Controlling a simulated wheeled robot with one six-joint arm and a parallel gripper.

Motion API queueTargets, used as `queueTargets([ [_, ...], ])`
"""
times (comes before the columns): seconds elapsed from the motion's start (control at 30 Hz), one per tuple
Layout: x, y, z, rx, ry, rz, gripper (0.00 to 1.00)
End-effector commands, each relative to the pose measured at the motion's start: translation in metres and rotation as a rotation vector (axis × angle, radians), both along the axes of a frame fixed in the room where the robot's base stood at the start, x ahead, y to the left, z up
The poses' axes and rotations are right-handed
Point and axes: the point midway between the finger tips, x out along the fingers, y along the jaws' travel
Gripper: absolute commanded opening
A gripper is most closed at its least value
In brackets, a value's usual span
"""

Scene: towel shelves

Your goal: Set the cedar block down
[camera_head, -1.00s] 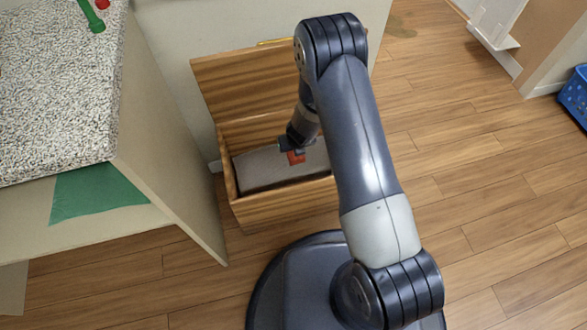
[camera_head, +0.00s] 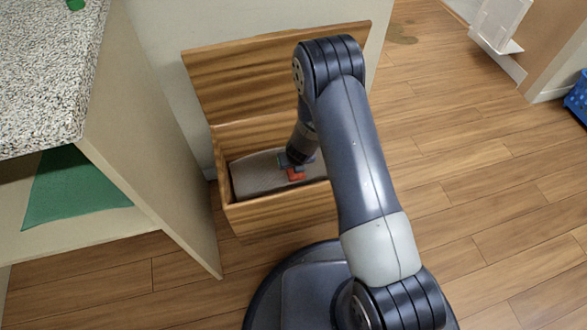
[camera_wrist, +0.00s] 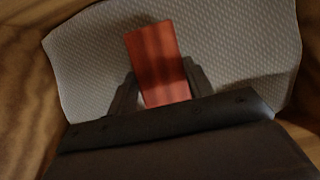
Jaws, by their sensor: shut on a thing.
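The cedar block (camera_wrist: 155,55) is a reddish-brown rectangular piece. It also shows in the head view as a small red patch (camera_head: 296,174) under my wrist. My gripper (camera_wrist: 158,85) is shut on the block, with one dark finger on each side of it. The gripper is inside an open wooden chest (camera_head: 280,217), over a grey textured folded cloth (camera_head: 255,176) that lies in the chest. I cannot tell whether the block touches the cloth.
The chest's striped lid (camera_head: 245,75) stands open at the back. A speckled counter (camera_head: 50,70) with a green cloth (camera_head: 70,190) on its lower shelf is at the left. Open wooden floor (camera_head: 480,200) lies to the right, with a blue basket (camera_head: 577,98) at the far edge.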

Motion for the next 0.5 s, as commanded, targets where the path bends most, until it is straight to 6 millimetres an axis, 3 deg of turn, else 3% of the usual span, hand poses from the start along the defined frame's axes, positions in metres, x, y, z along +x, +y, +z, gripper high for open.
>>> queueTargets([
  [0.03, 0.0, 0.0, -0.0126, 0.0, 0.0, 0.0, 0.22],
  [0.1, 0.0001, 0.0, -0.0187, 0.0, 0.0, 0.0, 0.22],
  [0.5, 0.0001, 0.0, -0.0212, 0.0, 0.0, 0.0, 0.22],
])
